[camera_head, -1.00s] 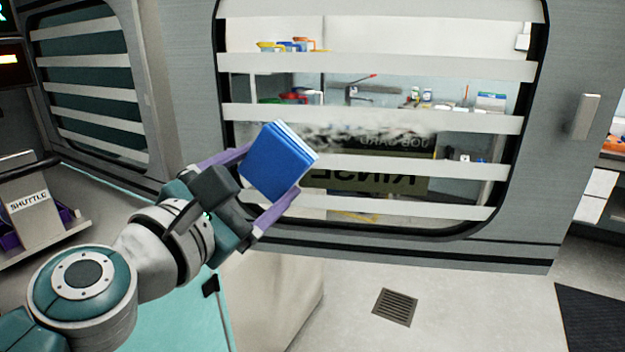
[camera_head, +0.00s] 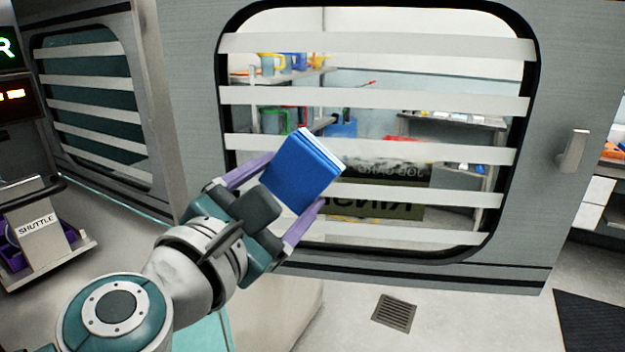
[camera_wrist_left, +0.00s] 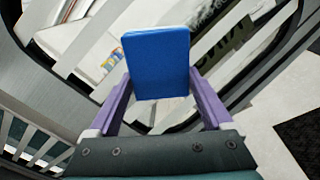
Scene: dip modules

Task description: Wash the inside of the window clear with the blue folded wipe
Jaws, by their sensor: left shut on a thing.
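My left gripper (camera_head: 293,182) is shut on the blue folded wipe (camera_head: 300,172), with a purple finger on each side. The wipe is a thick blue pad with paler layered edges, tilted, in front of the window's lower left part. In the left wrist view the wipe (camera_wrist_left: 157,62) stands upright between the fingers, before the slatted window. I cannot tell whether it touches the pane. The window (camera_head: 440,65) has a black rounded frame and several pale horizontal slats. My right gripper is not in view.
A handle (camera_head: 573,150) sticks out right of the window. A second slatted window (camera_head: 90,105) is at left, above a cart marked SHUTTLE (camera_head: 38,232). Shelves and a mirrored sign (camera_head: 385,200) show through the pane. A floor grate (camera_head: 394,313) lies below.

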